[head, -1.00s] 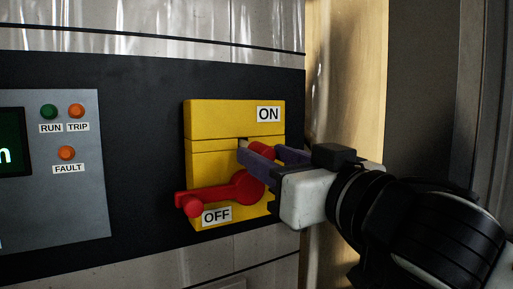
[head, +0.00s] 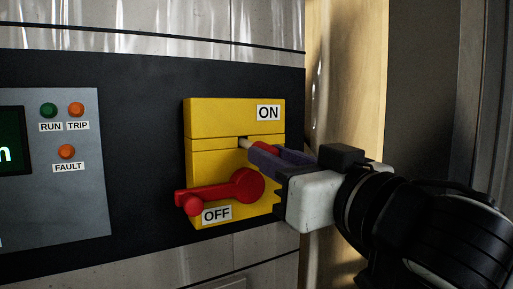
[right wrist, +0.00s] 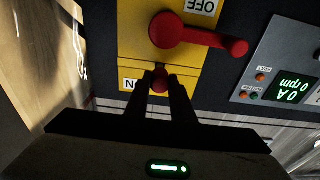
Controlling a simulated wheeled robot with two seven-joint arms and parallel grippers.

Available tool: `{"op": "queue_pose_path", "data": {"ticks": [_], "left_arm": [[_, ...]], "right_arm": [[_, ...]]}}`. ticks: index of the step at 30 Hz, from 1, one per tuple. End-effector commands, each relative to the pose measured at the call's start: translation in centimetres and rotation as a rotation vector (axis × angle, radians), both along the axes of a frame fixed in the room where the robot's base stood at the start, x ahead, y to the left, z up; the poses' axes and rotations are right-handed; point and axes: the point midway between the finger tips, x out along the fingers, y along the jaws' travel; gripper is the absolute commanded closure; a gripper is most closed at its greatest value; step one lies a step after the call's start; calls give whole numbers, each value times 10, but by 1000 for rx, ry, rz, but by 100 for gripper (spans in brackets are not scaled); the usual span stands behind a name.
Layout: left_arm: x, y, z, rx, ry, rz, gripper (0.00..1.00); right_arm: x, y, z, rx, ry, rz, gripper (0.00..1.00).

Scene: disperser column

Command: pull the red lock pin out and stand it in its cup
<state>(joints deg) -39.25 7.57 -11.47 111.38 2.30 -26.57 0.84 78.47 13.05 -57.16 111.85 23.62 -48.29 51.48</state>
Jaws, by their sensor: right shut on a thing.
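The red lock pin (head: 263,147) sits at the slot in the yellow switch box (head: 215,118), above the red handle (head: 247,186). A short length of its pale shaft shows between the box and its red head. My right gripper (head: 268,154) is shut on the pin's red head. In the right wrist view the pin's head (right wrist: 160,82) lies between the two dark fingertips. The handle's arm points left, just above the OFF label. The cup is in neither view. My left gripper is not in view.
The grey panel (head: 85,190) with its lamps and green screen lies left of the box. The box stands out from the dark cabinet face (head: 140,130). A pale wooden surface (head: 345,80) is at the right. Space in front of the box's left half is clear.

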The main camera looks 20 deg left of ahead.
Motion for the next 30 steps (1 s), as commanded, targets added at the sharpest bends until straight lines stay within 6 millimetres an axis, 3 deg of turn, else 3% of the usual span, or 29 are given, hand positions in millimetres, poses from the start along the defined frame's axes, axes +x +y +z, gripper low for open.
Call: {"op": "queue_pose_path", "data": {"ticks": [30], "left_arm": [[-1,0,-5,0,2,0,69]], "right_arm": [[-25,-33,-4,0,0,0,100]]}}
